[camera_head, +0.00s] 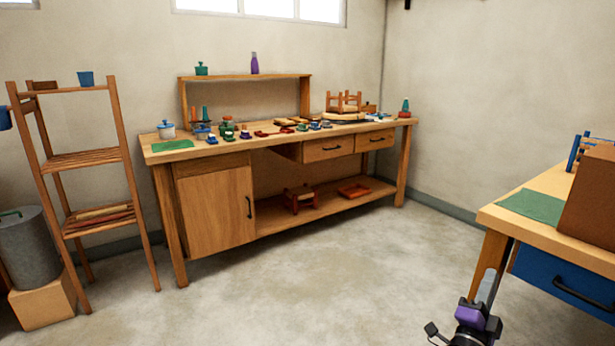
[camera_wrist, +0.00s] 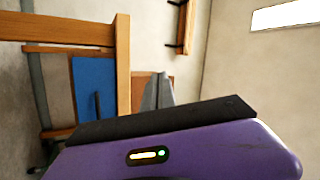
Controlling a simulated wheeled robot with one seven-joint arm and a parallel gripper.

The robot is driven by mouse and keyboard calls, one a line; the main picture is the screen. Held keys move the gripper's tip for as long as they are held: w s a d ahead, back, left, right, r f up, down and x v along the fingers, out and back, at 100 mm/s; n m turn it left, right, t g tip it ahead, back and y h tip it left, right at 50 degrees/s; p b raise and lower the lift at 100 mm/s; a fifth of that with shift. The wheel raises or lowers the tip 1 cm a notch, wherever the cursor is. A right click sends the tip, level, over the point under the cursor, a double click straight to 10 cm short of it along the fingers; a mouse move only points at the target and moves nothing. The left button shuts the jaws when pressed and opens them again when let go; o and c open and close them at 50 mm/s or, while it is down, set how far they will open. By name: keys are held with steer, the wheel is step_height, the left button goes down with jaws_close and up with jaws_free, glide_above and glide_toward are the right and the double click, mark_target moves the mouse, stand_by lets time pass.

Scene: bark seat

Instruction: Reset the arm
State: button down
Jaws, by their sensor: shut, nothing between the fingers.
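My gripper (camera_head: 494,282) is at the lower right of the head view, just left of the right-hand workbench, with its purple body below it. Its grey fingers stand upright, together and with nothing held. In the wrist view the grey fingers (camera_wrist: 157,92) show above the dark edge of my purple gripper body, close together. No object touches them in either view.
The right-hand workbench (camera_head: 484,217) has a blue drawer (camera_head: 562,285) close to my gripper. A long workbench (camera_head: 160,155) with many small items stands at the back wall. A wooden shelf rack (camera_head: 75,160) is at left. The middle floor is clear.

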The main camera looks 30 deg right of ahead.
steer(key=s+a+f+n+t+y, duration=0.25)
steer(key=a+n+t+y, duration=0.4)
steer(key=a+n, duration=0.5)
steer(key=s+a+f+n+t+y, duration=0.2)
steer(key=s+a+n+t+y, duration=0.45)
steer(key=a, duration=0.85)
steer(key=s+a+f+n+g+y, duration=0.2)
steer(key=s+a+n+g+y, duration=0.55)
steer(key=s+a, duration=0.95)
step_height(320, 180, up, 16)
steer(key=n+y+p, duration=0.1)
steer(key=p, duration=1.5)
steer(key=shift+w+f+t, duration=0.2)
steer(key=shift+t, duration=0.25)
steer(key=shift+d+n, duration=0.15)
steer(key=shift+n, duration=0.1)
